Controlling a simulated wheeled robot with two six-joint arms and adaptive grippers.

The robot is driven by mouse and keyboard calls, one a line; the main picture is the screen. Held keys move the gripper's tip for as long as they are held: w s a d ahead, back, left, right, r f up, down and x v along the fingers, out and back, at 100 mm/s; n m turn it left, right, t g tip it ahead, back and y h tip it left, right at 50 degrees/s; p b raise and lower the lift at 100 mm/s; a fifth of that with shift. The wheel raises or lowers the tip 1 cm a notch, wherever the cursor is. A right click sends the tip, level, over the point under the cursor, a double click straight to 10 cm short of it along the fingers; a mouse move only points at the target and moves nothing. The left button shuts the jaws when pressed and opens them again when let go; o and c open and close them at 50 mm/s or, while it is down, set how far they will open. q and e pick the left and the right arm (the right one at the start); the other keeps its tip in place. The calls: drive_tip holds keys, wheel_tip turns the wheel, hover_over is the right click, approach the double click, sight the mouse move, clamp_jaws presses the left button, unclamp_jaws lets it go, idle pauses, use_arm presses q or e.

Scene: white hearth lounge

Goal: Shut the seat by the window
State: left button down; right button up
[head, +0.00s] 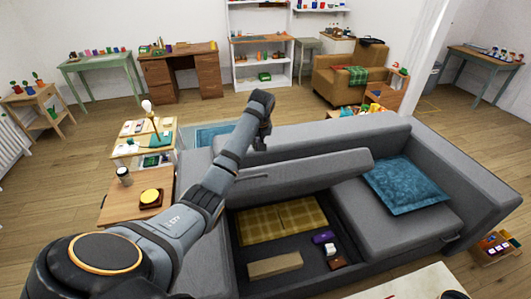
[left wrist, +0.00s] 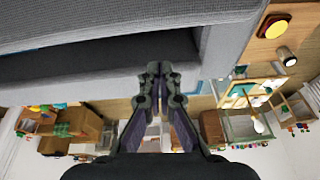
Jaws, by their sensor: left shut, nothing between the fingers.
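The grey sofa (head: 470,178) has a storage seat standing open. Its raised seat lid (head: 310,172) is tilted up in front of the backrest. Below it the open compartment holds a yellow checked blanket (head: 285,218), a beige block (head: 275,265), a purple item (head: 323,238) and small boxes. My left gripper (head: 262,140) is over the sofa at the lid's far side, near the backrest. In the left wrist view its fingers (left wrist: 160,70) are together and empty, close to grey upholstery (left wrist: 110,75). Contact with it cannot be told. My right gripper is not seen.
A teal cushion (head: 405,184) lies on the right seat. A small wooden table (head: 125,205) with a yellow-topped item (head: 151,198) and a cup stands left of the sofa, near my left arm. A crate of small items (head: 497,247) sits at the right. Floor farther left is clear.

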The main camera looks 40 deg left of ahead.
use_arm(q)
drive_tip(key=shift+n, duration=0.4)
drive_tip(key=p+x, duration=0.5)
drive_tip(key=x, duration=0.3)
drive_tip(key=shift+s+d+f, duration=0.1)
drive_tip(key=shift+f, duration=0.1)
drive_tip(key=shift+s+d+f, duration=0.2)
drive_tip(key=shift+d+f, duration=0.05)
drive_tip(key=shift+f, duration=0.1)
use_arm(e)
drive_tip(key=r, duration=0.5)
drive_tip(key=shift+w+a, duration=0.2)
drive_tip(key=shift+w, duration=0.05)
